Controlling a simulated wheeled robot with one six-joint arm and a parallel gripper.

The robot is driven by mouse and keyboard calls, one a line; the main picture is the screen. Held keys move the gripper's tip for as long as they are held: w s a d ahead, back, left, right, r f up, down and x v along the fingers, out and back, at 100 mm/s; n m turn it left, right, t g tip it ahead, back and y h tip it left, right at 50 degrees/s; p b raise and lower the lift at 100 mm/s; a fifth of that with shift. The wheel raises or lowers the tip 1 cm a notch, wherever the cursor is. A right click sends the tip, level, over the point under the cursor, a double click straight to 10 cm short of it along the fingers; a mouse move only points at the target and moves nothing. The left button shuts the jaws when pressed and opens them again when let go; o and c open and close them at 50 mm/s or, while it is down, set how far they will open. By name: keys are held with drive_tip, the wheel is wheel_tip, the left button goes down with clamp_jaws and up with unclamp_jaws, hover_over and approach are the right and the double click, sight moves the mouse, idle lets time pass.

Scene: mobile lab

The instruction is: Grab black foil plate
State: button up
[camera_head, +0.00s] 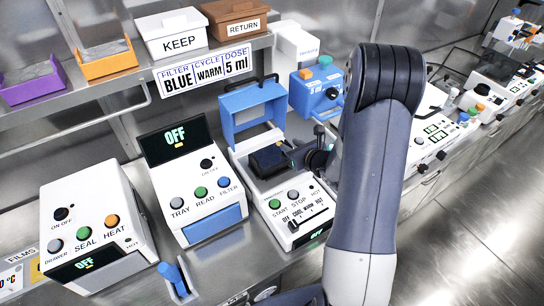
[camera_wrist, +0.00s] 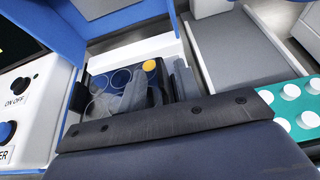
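A dark, near-black plate (camera_head: 268,160) sits in the white instrument with the raised blue lid (camera_head: 252,98). In the wrist view a dark blue plate surface (camera_wrist: 122,76) shows ring-shaped wells and a yellow dot near its far right corner. My gripper (camera_head: 306,157) is low beside the plate, on its right in the head view, partly hidden by my arm. In the wrist view my gripper (camera_wrist: 130,88) appears open, with dark finger parts left and right of the plate. Contact with the plate cannot be told.
The instrument's button panel (camera_head: 295,205) is in front of the plate. A white reader (camera_head: 190,180) marked OFF stands to the left, and a sealer (camera_head: 95,225) further left. A blue-fronted device (camera_head: 318,88) stands behind. A shelf above holds KEEP (camera_head: 178,38) and RETURN (camera_head: 240,25) boxes.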

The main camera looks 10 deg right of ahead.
drive_tip(key=shift+w+a+f, duration=0.15)
drive_tip(key=shift+w, duration=0.25)
drive_tip(key=shift+c, duration=0.4)
clamp_jaws()
